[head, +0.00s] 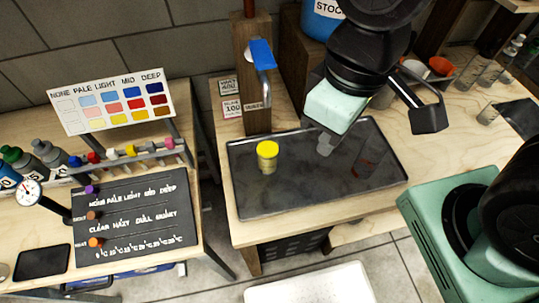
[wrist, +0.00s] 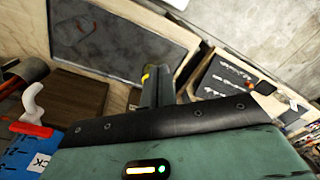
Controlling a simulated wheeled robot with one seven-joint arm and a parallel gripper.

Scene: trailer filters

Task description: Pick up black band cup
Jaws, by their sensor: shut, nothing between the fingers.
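I cannot make out a cup with a black band in either view. A small jar with a yellow lid (head: 267,157) stands upright on the dark tray (head: 238,195), left of my gripper. My gripper (head: 325,147) is shut and empty, pointing down above the tray's middle. In the wrist view its fingers (wrist: 157,84) hide most of the yellow-lidded jar (wrist: 146,74); only a bit of yellow shows. The tray (wrist: 110,35) lies beyond the fingers there.
A wooden post with a blue-handled tap (head: 262,55) stands behind the tray. A blue STOCK container (head: 322,22) is at the back. Clear bottles (head: 475,72) stand at right. A colour chart (head: 113,100) and a black board (head: 135,212) are on the left table.

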